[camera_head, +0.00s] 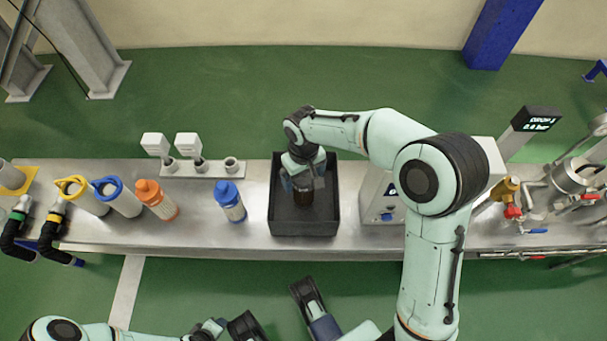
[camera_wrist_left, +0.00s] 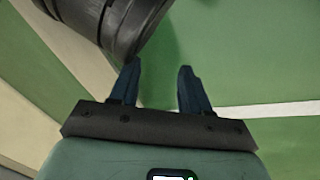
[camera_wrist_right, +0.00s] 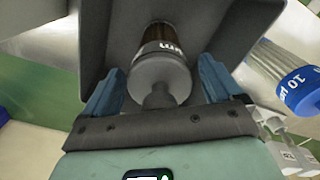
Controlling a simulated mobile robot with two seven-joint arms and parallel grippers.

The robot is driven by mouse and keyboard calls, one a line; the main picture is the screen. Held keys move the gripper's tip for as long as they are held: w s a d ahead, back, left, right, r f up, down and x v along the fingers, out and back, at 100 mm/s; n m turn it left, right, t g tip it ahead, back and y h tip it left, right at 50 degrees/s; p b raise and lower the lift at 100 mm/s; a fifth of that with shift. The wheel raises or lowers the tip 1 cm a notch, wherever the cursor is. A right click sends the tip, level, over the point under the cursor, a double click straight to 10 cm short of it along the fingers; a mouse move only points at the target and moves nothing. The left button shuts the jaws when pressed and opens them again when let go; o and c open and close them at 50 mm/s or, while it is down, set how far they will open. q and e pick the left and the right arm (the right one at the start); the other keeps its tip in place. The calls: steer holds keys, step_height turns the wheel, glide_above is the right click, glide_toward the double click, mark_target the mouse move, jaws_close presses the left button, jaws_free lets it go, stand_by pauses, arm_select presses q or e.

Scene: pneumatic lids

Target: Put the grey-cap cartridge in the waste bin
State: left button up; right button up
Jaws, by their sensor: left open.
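The grey-cap cartridge (camera_wrist_right: 160,72), with a brown filter body and a white-lettered dark band, shows between the fingers of my right gripper (camera_wrist_right: 161,66) in the right wrist view. Gaps show between the cap and both blue fingers, so the gripper is open around it. In the head view the dark cartridge (camera_head: 303,196) is inside the outline of the black waste bin (camera_head: 304,228), below my right gripper (camera_head: 303,181). Whether it touches the bin floor is unclear. My left gripper (camera_wrist_left: 158,66) is open and empty over the green floor.
On the steel bench (camera_head: 100,236) left of the bin stand a blue-cap cartridge (camera_head: 230,202), an orange-cap cartridge (camera_head: 156,199) and a white manifold (camera_head: 200,168). A white housing (camera_head: 377,211) stands close right of the bin. Valves and piping (camera_head: 515,198) fill the far right.

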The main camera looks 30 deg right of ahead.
step_height(320, 180, up, 5)
steer(key=shift+f+p, duration=0.2)
steer(key=shift+p, duration=0.55)
step_height(320, 180, up, 6)
steer(key=shift+r+p, duration=0.25)
steer(key=shift+p, duration=0.65)
steer(key=shift+r, duration=0.65)
arm_select(q)
steer(key=shift+m+h, duration=0.3)
steer(key=shift+h, duration=0.1)
steer(key=r, duration=0.1)
steer(key=s+d+r, duration=0.1)
steer(key=r, duration=0.1)
steer(key=d+r, duration=0.1)
steer(key=shift+s+d+r, duration=0.2)
steer(key=shift+s+r, duration=0.15)
steer(key=shift+s, duration=0.05)
arm_select(e)
steer(key=shift+f, duration=0.1)
